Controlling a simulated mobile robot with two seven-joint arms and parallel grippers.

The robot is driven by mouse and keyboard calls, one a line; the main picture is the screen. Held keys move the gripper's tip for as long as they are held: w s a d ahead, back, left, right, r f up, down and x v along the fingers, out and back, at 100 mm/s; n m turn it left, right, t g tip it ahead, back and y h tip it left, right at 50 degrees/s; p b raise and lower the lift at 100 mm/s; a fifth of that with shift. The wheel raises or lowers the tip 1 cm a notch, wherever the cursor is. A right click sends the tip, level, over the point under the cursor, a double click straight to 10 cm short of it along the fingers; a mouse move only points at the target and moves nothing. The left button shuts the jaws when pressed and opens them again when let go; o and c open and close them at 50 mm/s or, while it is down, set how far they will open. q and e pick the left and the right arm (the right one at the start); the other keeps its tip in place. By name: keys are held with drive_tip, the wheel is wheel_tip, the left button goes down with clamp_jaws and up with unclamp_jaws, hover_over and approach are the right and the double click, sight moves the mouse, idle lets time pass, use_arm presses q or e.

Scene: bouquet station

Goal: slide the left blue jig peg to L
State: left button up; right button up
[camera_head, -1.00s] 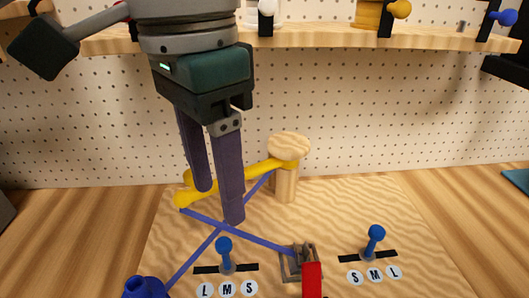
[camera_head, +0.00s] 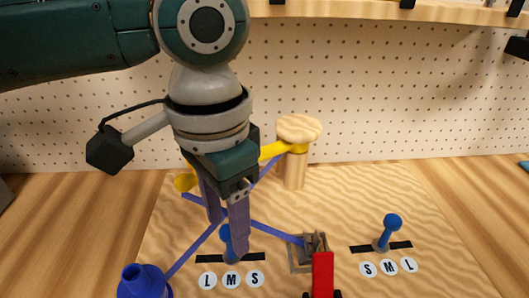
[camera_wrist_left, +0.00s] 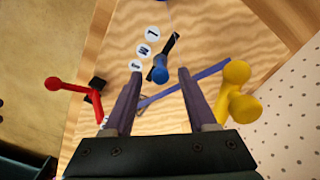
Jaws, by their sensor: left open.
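The left blue jig peg (camera_head: 226,243) stands in a dark slot (camera_head: 206,258) on the wooden board, at about the M mark (camera_head: 231,280). The L mark (camera_head: 207,281) is left of it and the S mark right. My left gripper (camera_head: 228,236) is open, pointing down at the peg; a finger partly hides the peg in the head view. In the left wrist view the blue peg (camera_wrist_left: 160,72) shows in the gap between the open fingertips (camera_wrist_left: 159,77). I cannot tell whether a finger touches it. My right gripper is not in view.
A second blue peg (camera_head: 391,228) stands in the right slot. A red lever (camera_head: 322,275) with a metal clamp is between the slots. Crossed blue strips (camera_head: 275,232), a yellow handle (camera_head: 272,150) and a wooden post (camera_head: 296,165) are behind. A blue cone-like piece (camera_head: 143,283) is front left.

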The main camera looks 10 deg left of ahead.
use_arm(q)
clamp_jaws()
idle(0.3)
idle(1.1)
